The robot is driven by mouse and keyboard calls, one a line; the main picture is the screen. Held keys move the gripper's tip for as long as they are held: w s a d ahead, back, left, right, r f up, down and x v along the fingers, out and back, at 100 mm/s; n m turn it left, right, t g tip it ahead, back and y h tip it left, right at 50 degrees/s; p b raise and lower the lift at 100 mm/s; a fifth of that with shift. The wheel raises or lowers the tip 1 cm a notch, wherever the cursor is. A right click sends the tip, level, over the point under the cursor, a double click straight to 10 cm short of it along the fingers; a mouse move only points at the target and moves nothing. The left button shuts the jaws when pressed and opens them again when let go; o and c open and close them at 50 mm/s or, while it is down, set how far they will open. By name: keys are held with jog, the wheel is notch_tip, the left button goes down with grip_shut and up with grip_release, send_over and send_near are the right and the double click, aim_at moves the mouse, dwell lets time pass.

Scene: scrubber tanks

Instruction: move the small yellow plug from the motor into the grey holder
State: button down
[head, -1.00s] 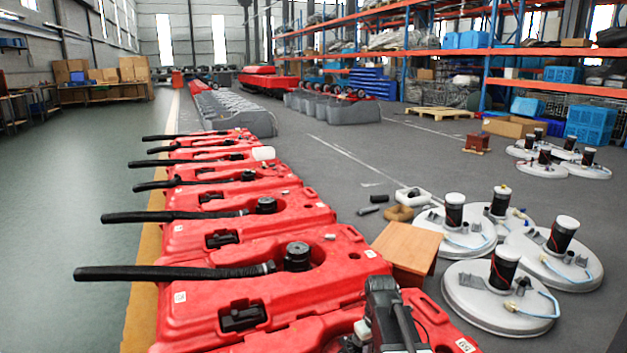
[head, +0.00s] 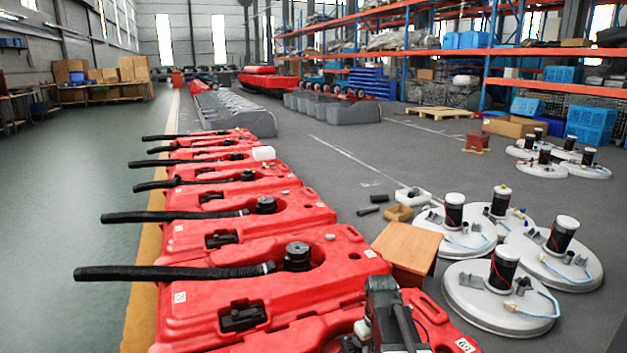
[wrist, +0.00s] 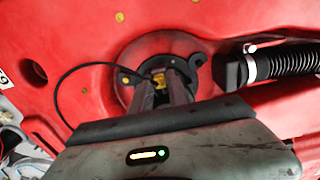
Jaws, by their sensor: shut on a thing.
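Whether the plug touches the recess is hidden by the fingers. In the head view my gripper is hidden behind my arm, low at the centre right. A black motor with a pale top (head: 501,203) stands on a white disc at the right. I cannot tell which thing is the grey holder.
Red tanks (head: 260,228) with black hoses (head: 180,272) stand in a row. A thin black cable loops left of my fingers in the wrist view. A wooden box (head: 407,245) stands beside the tanks, near several white discs (head: 470,300). The green floor at left is clear.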

jog(key=c, duration=0.6)
grip_release()
notch_tip(320, 180, up, 8)
jog(key=p, duration=0.7)
jog(key=shift+f+p, duration=0.1)
jog(key=shift+p, duration=0.3)
